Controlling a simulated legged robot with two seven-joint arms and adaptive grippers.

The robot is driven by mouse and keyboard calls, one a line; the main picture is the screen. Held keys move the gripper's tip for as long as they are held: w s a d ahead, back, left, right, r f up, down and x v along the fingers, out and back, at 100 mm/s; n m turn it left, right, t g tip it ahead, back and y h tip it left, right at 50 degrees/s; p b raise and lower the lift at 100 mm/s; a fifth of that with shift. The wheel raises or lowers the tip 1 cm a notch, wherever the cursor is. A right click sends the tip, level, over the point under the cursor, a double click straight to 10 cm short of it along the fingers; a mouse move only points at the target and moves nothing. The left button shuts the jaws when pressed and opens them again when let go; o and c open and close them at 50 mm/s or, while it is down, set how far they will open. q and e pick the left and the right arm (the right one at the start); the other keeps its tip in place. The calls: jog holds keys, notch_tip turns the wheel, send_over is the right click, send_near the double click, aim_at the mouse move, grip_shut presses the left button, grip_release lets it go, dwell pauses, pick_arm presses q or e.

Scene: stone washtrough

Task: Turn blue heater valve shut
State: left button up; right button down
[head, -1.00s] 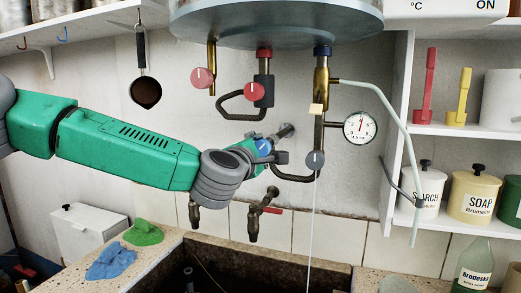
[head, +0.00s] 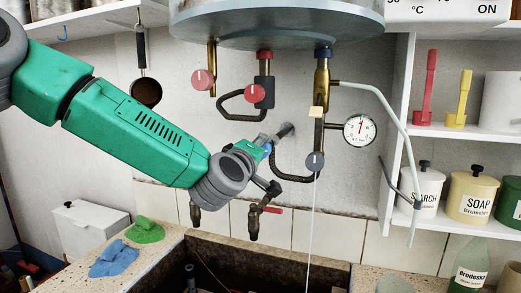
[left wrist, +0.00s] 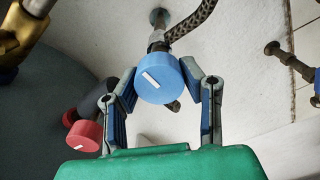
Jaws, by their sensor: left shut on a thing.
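The blue heater valve (left wrist: 162,80) is a round blue knob with a short white mark, on a pipe fitting at the wall. In the left wrist view it sits between the two fingers of my left gripper (left wrist: 161,88), which is shut on its sides. The white mark slants from upper left to lower right in that view. In the head view my left gripper (head: 264,150) reaches the valve below the boiler, and only a sliver of blue (head: 268,148) shows past it. My right gripper is not in view.
Red knobs (head: 203,79) and a grey knob (head: 315,161) hang under the boiler (head: 275,25). A braided hose (head: 292,178) runs close by the blue valve. A gauge (head: 360,130) is to the right. A tap (head: 254,220) and the stone trough (head: 340,250) lie below.

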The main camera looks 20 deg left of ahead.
pick_arm(q)
jog(key=shift+s+d+f+m, duration=0.1)
jog(key=shift+d+f+m, duration=0.05)
jog(key=shift+f+m, duration=0.3)
jog(key=o, duration=1.2)
jog(key=shift+r, duration=0.1)
jog(key=shift+c, duration=0.2)
jog(key=shift+d+r, duration=0.1)
